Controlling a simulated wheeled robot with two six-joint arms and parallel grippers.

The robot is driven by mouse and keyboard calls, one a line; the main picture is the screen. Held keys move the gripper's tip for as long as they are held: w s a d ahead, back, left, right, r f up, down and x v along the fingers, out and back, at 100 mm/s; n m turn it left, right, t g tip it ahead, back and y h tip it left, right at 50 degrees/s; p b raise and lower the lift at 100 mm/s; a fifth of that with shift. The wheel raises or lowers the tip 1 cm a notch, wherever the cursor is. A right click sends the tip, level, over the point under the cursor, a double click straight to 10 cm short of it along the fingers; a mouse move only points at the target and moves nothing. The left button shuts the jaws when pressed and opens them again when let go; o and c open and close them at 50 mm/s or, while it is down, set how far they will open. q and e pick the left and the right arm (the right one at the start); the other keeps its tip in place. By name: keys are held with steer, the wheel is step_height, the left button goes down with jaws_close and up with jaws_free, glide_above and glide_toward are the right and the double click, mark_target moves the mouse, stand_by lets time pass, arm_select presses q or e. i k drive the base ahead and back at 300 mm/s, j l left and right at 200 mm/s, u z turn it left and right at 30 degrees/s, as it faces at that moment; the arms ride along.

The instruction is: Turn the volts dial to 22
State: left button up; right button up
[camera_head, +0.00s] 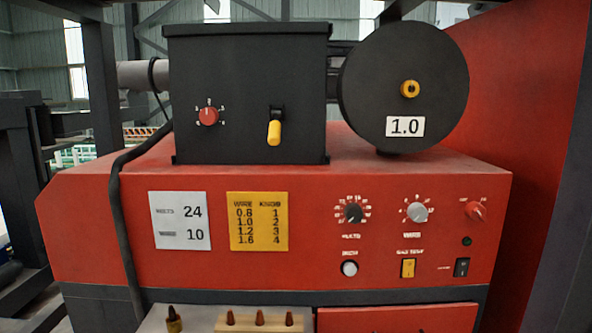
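The volts dial (353,213) is a dark round knob with a ring of small white scale marks, on the red front panel of the welding machine (300,270). The label under it reads as volts but is blurred, and I cannot read which mark its pointer is at. A white card (180,221) on the left of the panel shows volts 24 and a second line with 10. Neither of my grippers is in view, and nothing touches the dial.
Right of the dial are a grey knob (417,212), a red knob (477,211), a yellow switch (408,268) and a black switch (461,267). A white button (349,269) sits below it. A black feeder box (247,95) and wire spool (404,87) stand on top.

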mark_target(353, 213)
steer(key=k+j+u, duration=0.4)
steer(key=k+j, duration=0.3)
